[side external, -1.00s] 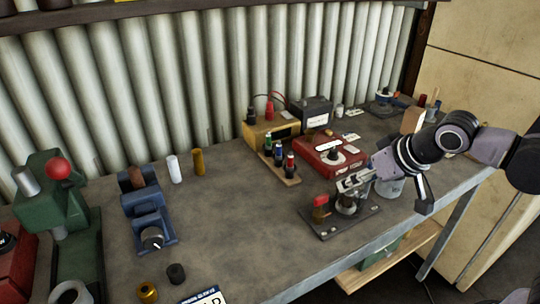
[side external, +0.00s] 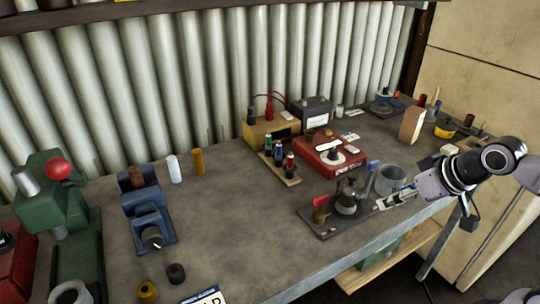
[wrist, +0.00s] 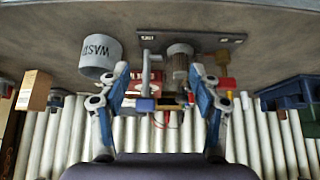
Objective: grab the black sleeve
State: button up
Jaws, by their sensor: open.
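A small black sleeve (side external: 176,273) stands on the bench near the front, at the lower left of the side view, between a brass sleeve (side external: 148,291) and a blue vise-like fixture. I cannot make it out in the wrist view. My gripper (side external: 388,201) is at the right part of the bench near its front edge, far to the right of the black sleeve. In the wrist view my gripper (wrist: 161,82) has its two fingers spread wide with nothing held between them.
A dark plate with a metal fixture (side external: 346,197) stands left of my gripper; a grey waste cup (side external: 391,178) is behind it. A red box (side external: 329,152) and a sleeve rack lie farther back. The blue fixture (side external: 148,215) is at left. The bench middle is clear.

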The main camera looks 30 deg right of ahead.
jog(key=shift+c, duration=0.9)
jog(key=w+a+r+n+g+y, duration=0.1)
jog(key=w+a+r+n, duration=0.1)
jog(key=w+a, duration=0.15)
jog(key=w+a+r+n+y, duration=0.1)
jog(key=w+a+r+n, duration=0.1)
jog(key=a, duration=0.3)
jog(key=n+g+y, duration=0.2)
jog(key=n+g, duration=0.2)
jog(key=n, duration=0.4)
send_near(178, 270)
jog(key=f, duration=0.3)
jog(key=shift+w+a+f+n, duration=0.1)
jog(key=shift+w+a+n, duration=0.15)
jog(key=shift+n, duration=0.05)
jog(key=shift+a+x, duration=0.15)
jog(key=shift+x, duration=1.4)
jog(key=shift+a+x, duration=0.15)
jog(key=shift+x, duration=1.4)
